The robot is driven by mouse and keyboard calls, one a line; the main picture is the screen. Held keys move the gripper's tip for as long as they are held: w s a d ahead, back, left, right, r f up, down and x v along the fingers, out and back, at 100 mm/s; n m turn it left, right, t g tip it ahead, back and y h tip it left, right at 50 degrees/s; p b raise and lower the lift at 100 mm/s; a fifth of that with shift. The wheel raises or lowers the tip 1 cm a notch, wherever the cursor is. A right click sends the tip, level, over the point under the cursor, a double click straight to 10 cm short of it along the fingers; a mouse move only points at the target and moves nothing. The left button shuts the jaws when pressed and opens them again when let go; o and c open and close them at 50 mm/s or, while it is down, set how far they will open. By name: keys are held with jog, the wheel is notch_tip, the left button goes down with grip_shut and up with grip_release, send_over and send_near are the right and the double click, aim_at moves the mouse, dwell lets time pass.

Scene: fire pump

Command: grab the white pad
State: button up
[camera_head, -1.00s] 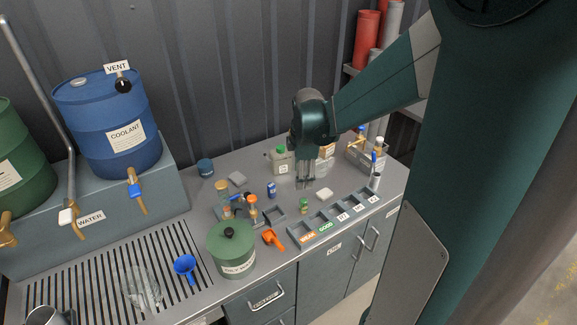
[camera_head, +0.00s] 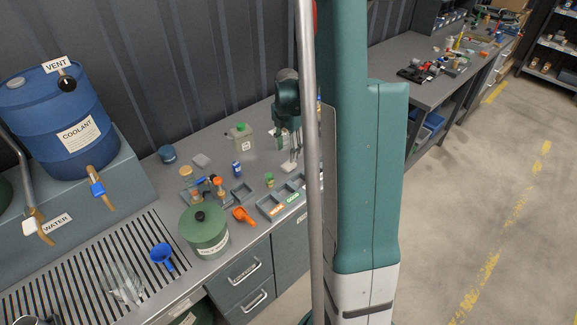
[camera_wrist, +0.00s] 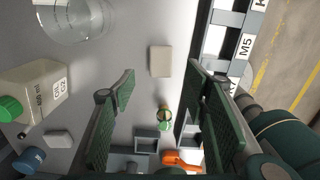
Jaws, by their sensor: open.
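The white pad (camera_wrist: 161,60) is a small pale block lying flat on the grey bench. In the wrist view it shows ahead of and between the finger tips of my gripper (camera_wrist: 161,78), which is open and empty. In the head view the pad (camera_head: 288,168) lies just below the fingers of my gripper (camera_head: 295,157), which points down over it. A gap between fingers and pad is hard to judge. A second pale pad (camera_wrist: 59,139), greyer in the head view (camera_head: 201,160), lies farther off near the wall.
A green-capped bottle (camera_head: 240,137) and a glass beaker (camera_wrist: 78,18) stand nearby. Bare bench surrounds the pad.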

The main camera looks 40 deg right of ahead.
aim_at(289, 164)
jog(key=shift+f, duration=0.15)
jog(key=shift+f, duration=1.2)
jog(key=shift+f, duration=0.1)
jog(key=shift+s+d+f, duration=0.1)
jog(key=shift+d+f, duration=0.05)
jog(key=shift+f, duration=2.35)
jog(key=shift+c, duration=0.2)
jog(key=c, duration=0.8)
